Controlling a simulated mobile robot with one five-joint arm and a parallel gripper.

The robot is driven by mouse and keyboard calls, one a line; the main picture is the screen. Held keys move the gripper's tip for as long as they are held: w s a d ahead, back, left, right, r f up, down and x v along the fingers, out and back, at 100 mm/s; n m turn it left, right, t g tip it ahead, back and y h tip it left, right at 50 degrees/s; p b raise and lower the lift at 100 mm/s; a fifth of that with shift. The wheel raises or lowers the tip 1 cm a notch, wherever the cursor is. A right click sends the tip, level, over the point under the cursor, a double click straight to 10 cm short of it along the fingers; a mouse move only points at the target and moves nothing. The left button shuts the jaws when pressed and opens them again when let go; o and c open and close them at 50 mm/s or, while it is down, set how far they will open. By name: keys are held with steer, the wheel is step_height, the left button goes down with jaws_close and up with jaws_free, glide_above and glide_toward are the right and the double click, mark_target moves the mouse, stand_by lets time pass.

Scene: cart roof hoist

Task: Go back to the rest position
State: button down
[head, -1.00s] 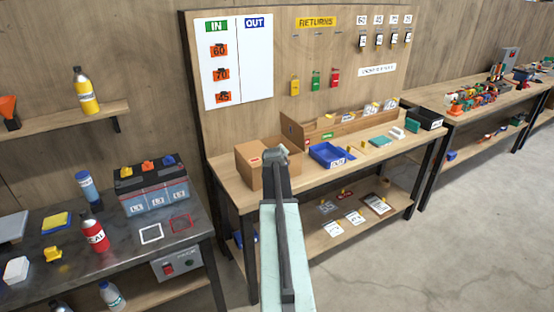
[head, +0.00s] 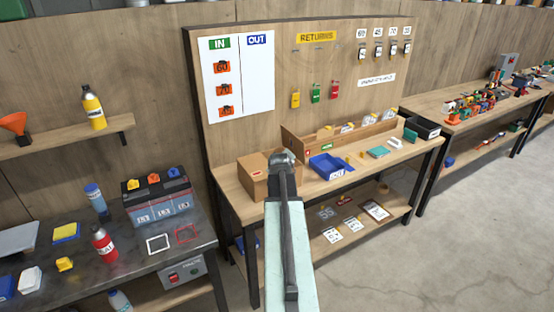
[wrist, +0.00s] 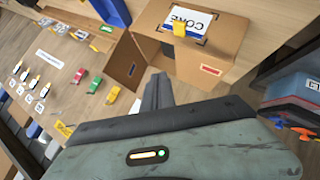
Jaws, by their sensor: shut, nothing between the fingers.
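My gripper (head: 284,158) shows at the end of my arm in the middle of the head view, in front of a brown cardboard box on the bench. Its fingers are closed together and empty. In the wrist view my gripper (wrist: 158,92) points toward the cardboard box (wrist: 190,48), with a visible gap that I cannot measure. The box stands open on one side and carries a white label reading CORE, with a small yellow piece on it. In the head view the box (head: 258,178) is partly hidden by my gripper.
The wooden bench (head: 350,181) holds a blue bin (head: 328,166) and a black tray. A board with IN/OUT sheet (head: 238,75) and hanging tags rises behind. A dark table (head: 130,262) with a battery (head: 157,200) and bottles is at left. Floor (head: 450,240) is open at right.

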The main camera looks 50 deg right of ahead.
steer(key=shift+s+a+r+p, duration=0.25)
steer(key=shift+s+r, duration=0.3)
steer(key=shift+r, duration=0.05)
steer(key=shift+s+a+r+p, duration=0.2)
steer(key=shift+s+r+p, duration=0.05)
steer(key=shift+s+r, duration=0.35)
steer(key=shift+w, duration=0.15)
